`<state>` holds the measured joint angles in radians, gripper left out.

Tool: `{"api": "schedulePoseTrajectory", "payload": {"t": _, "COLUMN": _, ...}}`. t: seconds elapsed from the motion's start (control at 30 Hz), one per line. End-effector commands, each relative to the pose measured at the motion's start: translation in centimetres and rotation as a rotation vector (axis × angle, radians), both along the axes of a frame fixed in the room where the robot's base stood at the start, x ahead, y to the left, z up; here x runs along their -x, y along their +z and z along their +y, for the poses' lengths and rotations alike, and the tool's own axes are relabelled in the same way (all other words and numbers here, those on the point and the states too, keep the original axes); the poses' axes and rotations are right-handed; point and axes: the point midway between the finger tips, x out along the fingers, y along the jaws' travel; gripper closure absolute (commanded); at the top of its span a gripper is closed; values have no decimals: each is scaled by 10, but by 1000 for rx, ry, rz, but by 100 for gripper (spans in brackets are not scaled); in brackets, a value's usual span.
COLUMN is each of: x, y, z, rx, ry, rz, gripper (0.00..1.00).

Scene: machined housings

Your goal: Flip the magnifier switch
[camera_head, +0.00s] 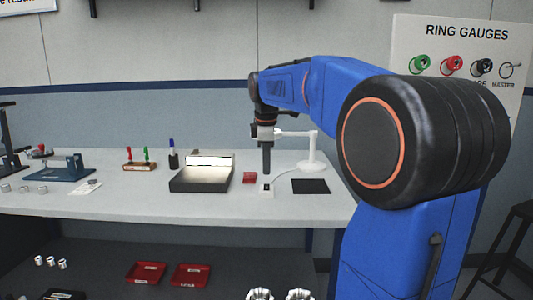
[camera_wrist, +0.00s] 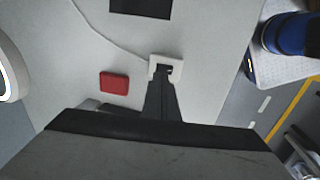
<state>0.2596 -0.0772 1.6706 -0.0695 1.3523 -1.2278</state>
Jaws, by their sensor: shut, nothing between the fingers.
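The magnifier (camera_head: 313,160) is a white lamp with a round base and a bent arm, standing at the right of the bench. A white cord runs from it to the switch (camera_head: 266,190), a small white box with a dark rocker. The switch also shows in the wrist view (camera_wrist: 177,63), where the fingertips partly cover it. My gripper (camera_head: 266,173) is shut and empty, pointing down just above the switch. In the wrist view my gripper (camera_wrist: 163,78) overlaps the near side of the switch; I cannot tell whether it touches.
A red block (camera_head: 249,178) lies left of the switch. A dark mat (camera_head: 311,186) lies right of it, and an open dark box (camera_head: 200,186) stands further left.

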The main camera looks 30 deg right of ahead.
Motion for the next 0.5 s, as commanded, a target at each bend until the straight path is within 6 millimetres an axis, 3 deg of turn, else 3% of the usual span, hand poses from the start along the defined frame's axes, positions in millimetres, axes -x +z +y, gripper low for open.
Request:
{"api": "schedulePoseTrajectory", "payload": {"t": 0.2, "x": -5, "y": -31, "z": -3, "rx": 0, "ry": 0, "rz": 2, "gripper": 100}}
{"api": "schedulePoseTrajectory", "payload": {"t": 0.5, "x": -8, "y": -44, "z": -5, "rx": 0, "ry": 0, "rz": 0, "gripper": 100}}
